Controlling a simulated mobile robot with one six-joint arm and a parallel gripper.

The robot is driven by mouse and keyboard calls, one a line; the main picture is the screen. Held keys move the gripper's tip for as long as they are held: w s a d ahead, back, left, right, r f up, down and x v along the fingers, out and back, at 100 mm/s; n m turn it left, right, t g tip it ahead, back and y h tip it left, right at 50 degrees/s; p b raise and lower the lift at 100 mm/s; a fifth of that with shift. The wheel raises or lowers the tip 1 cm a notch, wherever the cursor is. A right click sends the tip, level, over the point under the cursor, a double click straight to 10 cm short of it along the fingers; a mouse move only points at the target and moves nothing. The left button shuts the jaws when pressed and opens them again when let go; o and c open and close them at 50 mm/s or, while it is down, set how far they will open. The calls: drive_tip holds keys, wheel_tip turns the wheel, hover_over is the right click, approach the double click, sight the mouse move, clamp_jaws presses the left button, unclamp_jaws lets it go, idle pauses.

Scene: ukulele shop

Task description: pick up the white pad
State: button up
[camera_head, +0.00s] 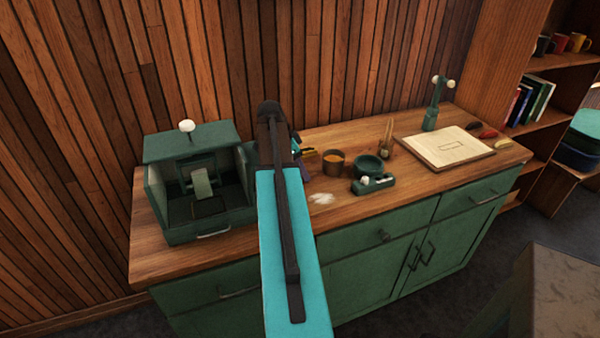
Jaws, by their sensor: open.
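A small white, flat, uneven-edged patch, which looks like the white pad (321,198), lies on the wooden counter top near its front edge, just right of my arm. My arm reaches up the middle of the picture over the counter. My gripper (302,168) shows only in part at the right side of the arm's far end, behind and left of the white pad. It is open and apart from the pad. Much of it is hidden by the arm, and I cannot make out its fingertips clearly.
A green open-fronted box (195,220) stands left of my arm. Right of the arm are a brown bowl (334,162), a green bowl (367,166) and a green block (373,184) close to the pad. A pale board (440,152) and green stand (431,119) are farther right.

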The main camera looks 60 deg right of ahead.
drive_tip(key=c, duration=1.1)
drive_tip(key=shift+c, duration=0.2)
drive_tip(key=shift+r, duration=0.1)
drive_tip(key=shift+r+b, duration=1.15)
drive_tip(key=shift+r, duration=3.75)
drive_tip(key=o, duration=0.4)
drive_tip(key=c, duration=0.3)
